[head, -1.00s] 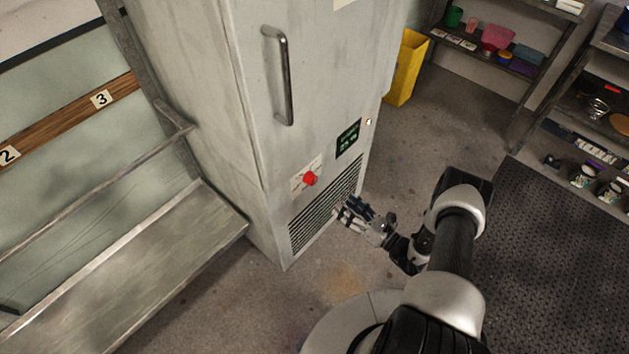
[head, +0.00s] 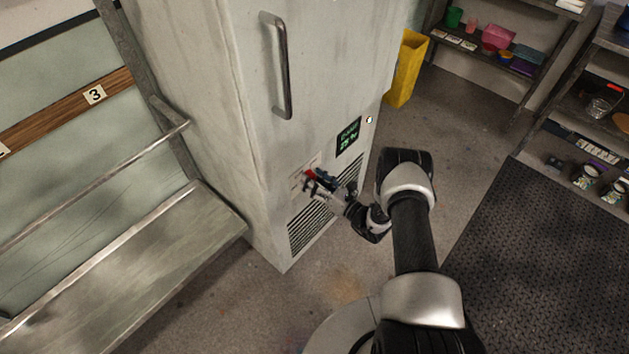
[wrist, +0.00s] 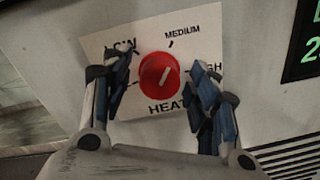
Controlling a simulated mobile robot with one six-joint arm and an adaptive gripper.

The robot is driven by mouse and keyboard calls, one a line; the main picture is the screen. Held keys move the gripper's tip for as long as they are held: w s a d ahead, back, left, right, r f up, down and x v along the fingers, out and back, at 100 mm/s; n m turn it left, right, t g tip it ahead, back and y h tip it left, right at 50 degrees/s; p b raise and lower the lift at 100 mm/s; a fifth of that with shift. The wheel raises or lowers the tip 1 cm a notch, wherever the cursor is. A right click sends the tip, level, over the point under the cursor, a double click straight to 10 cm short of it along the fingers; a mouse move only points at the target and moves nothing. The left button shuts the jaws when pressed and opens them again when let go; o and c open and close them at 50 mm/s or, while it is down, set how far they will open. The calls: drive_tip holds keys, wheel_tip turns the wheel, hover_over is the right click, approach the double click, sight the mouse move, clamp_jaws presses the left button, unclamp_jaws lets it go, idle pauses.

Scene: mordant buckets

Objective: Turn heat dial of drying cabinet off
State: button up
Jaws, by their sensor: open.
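The drying cabinet (head: 235,110) is a tall pale grey metal cabinet with a long door handle (head: 276,65). Its red heat dial (wrist: 159,72) sits on a white plate (wrist: 190,32) marked LOW, MEDIUM, HIGH and HEAT. The dial's pale pointer line tilts up and slightly right, toward MEDIUM. In the head view the red dial (head: 310,174) is partly hidden by my gripper. My gripper (wrist: 161,88) is open, with one finger on each side of the dial. I see gaps between the fingers and the dial in the wrist view. The left finger covers part of LOW, the right one part of HIGH.
A lit green display (head: 348,137) is right of the dial, above a vent grille (head: 305,228). A metal bench (head: 130,270) stands left of the cabinet. A yellow bin (head: 405,68) and shelves (head: 480,60) are behind. Floor in front is clear.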

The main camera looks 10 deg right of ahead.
drive_tip(key=shift+c, duration=0.4)
drive_tip(key=c, duration=1)
drive_tip(key=shift+s+f+n+y, duration=0.1)
drive_tip(key=shift+n+y, duration=0.05)
drive_tip(key=shift+n, duration=4.6)
drive_tip(key=shift+w+f+n+y, duration=0.1)
drive_tip(key=shift+n+y, duration=0.1)
drive_tip(key=shift+n, duration=4.5)
drive_tip(key=shift+s+f+n+y, duration=0.1)
drive_tip(key=shift+n+y, duration=0.05)
drive_tip(key=shift+n, duration=4.9)
drive_tip(key=o, duration=1.1)
